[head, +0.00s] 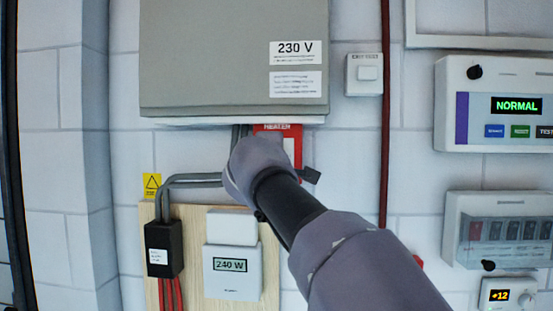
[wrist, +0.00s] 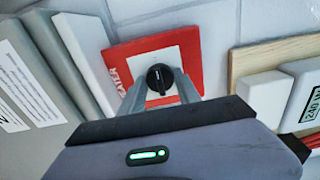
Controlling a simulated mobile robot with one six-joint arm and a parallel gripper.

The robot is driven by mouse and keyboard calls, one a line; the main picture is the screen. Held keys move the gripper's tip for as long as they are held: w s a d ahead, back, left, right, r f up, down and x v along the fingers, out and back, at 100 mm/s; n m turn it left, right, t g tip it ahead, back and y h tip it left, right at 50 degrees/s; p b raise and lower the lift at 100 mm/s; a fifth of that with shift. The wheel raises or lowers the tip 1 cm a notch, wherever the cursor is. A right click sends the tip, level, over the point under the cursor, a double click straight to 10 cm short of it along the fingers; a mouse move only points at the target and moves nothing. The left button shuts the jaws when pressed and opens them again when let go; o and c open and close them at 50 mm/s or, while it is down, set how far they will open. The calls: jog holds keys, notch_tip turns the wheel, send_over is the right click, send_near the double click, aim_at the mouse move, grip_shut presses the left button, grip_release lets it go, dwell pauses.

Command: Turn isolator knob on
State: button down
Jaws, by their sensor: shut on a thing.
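The isolator is a white plate with a red border (wrist: 192,62) lettered "HEATER", partly cut off as "EATER" in the wrist view. It also shows in the head view (head: 297,131), mostly behind my arm. A round black knob (wrist: 160,74) with a pale pointer line sits on its white middle. My gripper (wrist: 161,88) is shut on the knob, one grey finger on each side. In the head view the fingers and knob are hidden behind my wrist.
A grey 230 V cabinet (head: 220,60) hangs directly above the isolator. A wooden board (head: 270,265) with a 240 W meter (head: 232,281) is below. Grey cables (head: 195,181) run at the left. A dark red pipe (head: 385,140) and a NORMAL panel (head: 448,128) are at the right.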

jog(key=c, duration=0.9)
grip_release()
jog(key=shift+o, duration=0.2)
jog(key=s+b, duration=0.3)
jog(key=s, duration=0.9)
jog(key=shift+a, duration=0.15)
jog(key=s+d+f+m+g+b, duration=0.3)
jog(key=s+d+f, duration=0.1)
jog(key=f, duration=0.7)
jog(key=s+d+f+m+g+h+b, duration=0.1)
jog(key=s+d+f+m+g+b, duration=0.3)
jog(key=f, duration=0.8)
jog(key=s+d+f+m+g+b, duration=0.25)
jog(key=d+f, duration=0.25)
jog(key=f, duration=0.6)
jog(key=s+d+f+m+g+y+b, duration=0.1)
jog(key=s+f+m+b, duration=0.2)
jog(key=s+f+m, duration=0.3)
jog(key=s+d+f+m+g+y+b, duration=0.1)
jog(key=s+f+m, duration=0.5)
jog(key=s+f, duration=0.6)
notch_tip(320, 180, down, 6)
jog(key=y+b, duration=0.1)
jog(key=b, duration=0.1)
jog(key=shift+s+d+f+g+y+b, duration=0.2)
jog(key=shift+s+d+g+y+b, duration=0.05)
jog(key=shift+d+g+y+b, duration=0.1)
